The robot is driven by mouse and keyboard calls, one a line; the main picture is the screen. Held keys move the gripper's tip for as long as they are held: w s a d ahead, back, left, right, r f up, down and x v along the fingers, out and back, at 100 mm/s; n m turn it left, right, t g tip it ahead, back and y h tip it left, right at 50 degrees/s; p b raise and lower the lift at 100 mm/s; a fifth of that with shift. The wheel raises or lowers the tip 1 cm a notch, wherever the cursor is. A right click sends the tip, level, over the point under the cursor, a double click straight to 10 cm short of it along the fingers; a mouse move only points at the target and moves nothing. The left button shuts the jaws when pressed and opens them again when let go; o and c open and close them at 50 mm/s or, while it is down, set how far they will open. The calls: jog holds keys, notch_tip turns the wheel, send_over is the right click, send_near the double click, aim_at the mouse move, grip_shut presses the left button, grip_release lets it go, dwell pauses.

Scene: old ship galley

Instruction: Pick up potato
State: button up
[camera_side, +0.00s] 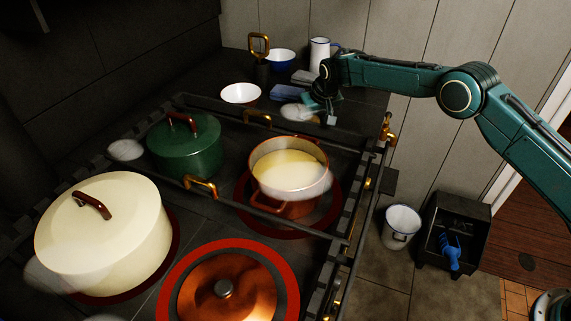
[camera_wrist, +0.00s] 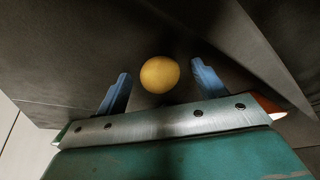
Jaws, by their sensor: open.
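The potato (camera_wrist: 160,74) shows in the wrist view as a round yellow thing on a dark surface. It lies between the two blue fingers of my gripper (camera_wrist: 161,69), with a gap on each side. The fingers are apart and hold nothing. In the side view my gripper (camera_side: 325,102) is low over the dark counter at the back, behind the stove rail. I cannot make out the potato in the side view.
A white bowl (camera_side: 240,93), a blue bowl (camera_side: 280,60), a white jug (camera_side: 319,52) and a blue folded item (camera_side: 289,92) stand near my gripper. On the stove are a green pot (camera_side: 183,150), an open pot (camera_side: 290,175), a cream pot (camera_side: 105,235) and a copper-lidded pot (camera_side: 228,295).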

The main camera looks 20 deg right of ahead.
aim_at(313, 117)
dwell(0.4)
jog(key=c, duration=1.1)
jog(key=shift+r, duration=0.15)
jog(key=shift+r, duration=4.9)
jog(key=shift+a, duration=0.1)
